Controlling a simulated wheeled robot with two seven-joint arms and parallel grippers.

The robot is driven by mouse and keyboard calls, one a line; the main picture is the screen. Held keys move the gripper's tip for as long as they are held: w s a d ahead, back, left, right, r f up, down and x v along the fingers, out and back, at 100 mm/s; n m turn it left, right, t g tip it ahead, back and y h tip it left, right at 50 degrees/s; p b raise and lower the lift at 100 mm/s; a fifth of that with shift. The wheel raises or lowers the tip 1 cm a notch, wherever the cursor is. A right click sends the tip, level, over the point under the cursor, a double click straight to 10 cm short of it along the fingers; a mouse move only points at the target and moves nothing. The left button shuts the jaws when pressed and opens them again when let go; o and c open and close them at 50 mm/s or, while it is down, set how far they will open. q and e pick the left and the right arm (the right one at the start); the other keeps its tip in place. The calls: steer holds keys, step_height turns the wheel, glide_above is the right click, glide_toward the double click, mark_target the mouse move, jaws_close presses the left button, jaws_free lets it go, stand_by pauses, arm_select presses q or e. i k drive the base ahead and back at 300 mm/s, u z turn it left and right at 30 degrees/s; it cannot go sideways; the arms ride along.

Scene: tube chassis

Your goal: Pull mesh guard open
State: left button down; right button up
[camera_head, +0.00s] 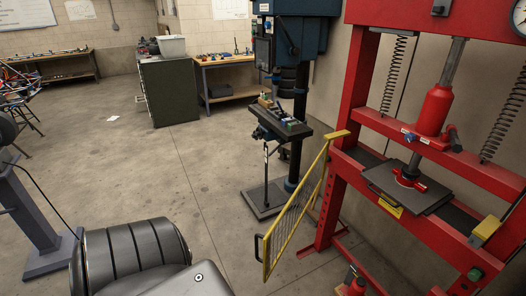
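The mesh guard (297,217) is a yellow-framed panel with wire mesh, at the left side of the red press (352,110). It stands upright and angled out from the press frame, its near edge toward the bottom centre of the view. A black handle (258,247) sits on that near edge. The press's front opening, with a dark plate (430,190) on the bed, is uncovered in view. Neither of my grippers is in view, and nothing is seen touching the guard.
A drill press (292,100) stands behind the guard. A dark ribbed cylindrical body (130,255) fills the lower left. A small red object (353,282) is on the floor at the press's foot. Open concrete floor (190,190) lies left of the guard.

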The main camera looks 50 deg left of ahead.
mark_target(267, 242)
steer(key=z, duration=1)
steer(key=i, duration=0.55)
steer(key=u, duration=2.65)
